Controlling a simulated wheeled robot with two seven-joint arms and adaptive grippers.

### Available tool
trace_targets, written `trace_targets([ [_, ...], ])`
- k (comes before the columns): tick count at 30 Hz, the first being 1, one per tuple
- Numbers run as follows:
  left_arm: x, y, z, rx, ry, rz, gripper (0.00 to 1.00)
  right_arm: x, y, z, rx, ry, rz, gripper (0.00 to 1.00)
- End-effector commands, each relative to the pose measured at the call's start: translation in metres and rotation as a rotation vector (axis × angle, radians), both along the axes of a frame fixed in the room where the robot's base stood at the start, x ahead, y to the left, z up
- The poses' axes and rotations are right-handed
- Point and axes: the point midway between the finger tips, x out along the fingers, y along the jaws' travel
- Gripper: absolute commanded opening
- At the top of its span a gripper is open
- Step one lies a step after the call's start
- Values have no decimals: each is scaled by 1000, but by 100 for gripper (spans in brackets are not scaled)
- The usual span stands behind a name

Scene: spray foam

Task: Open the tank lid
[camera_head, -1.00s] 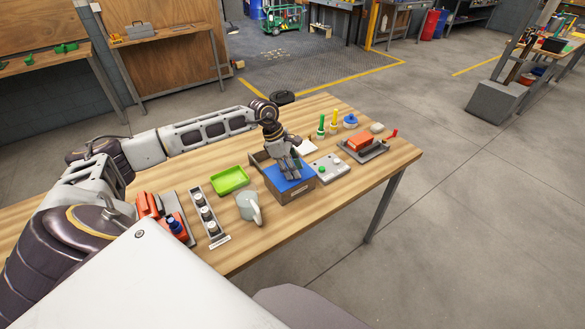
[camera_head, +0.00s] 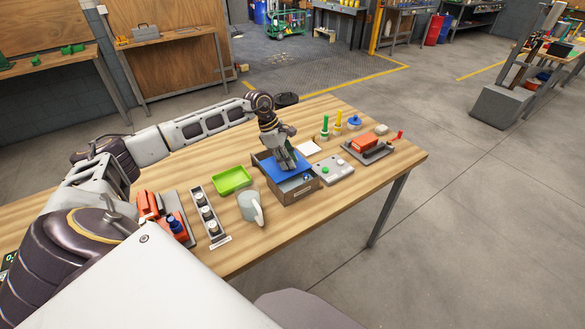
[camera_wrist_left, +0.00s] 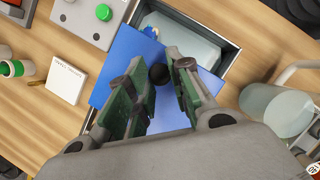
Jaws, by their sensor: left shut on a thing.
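The tank is a brown-grey open box (camera_head: 298,196) near the middle of the table. Its blue flat lid (camera_head: 276,173) is shifted toward the back and left, so the front part of the box is uncovered. In the wrist view the lid (camera_wrist_left: 118,55) lies askew over the box rim (camera_wrist_left: 231,58), and a pale grey-blue thing (camera_wrist_left: 190,42) shows inside. My left gripper (camera_head: 288,164) points down at the lid, shut on its black knob (camera_wrist_left: 159,73). I cannot tell how high the lid is above the rim. My right gripper is not in view.
A grey mug (camera_head: 249,206) stands just left of the tank, with a green tray (camera_head: 233,180) behind it. A button panel (camera_head: 334,169) is close on the right. A white card (camera_head: 308,147) lies behind. A red-and-grey device (camera_head: 366,146) sits farther right.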

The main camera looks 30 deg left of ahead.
Motion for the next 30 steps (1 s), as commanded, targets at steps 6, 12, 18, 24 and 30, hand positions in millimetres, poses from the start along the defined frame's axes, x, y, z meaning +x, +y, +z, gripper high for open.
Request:
trace_targets([
  [6, 13, 27, 0, -1, -5, 4, 0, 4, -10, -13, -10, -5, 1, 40],
  [12, 22, 49, 0, -2, -5, 3, 0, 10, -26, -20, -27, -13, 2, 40],
  [18, 27, 62, 1, -4, -4, 1, 0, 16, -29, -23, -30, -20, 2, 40],
  [24, 27, 64, 2, -4, -4, -1, 0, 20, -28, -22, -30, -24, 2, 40],
  [30, 27, 63, 2, -4, -4, -1, 29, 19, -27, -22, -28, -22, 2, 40],
])
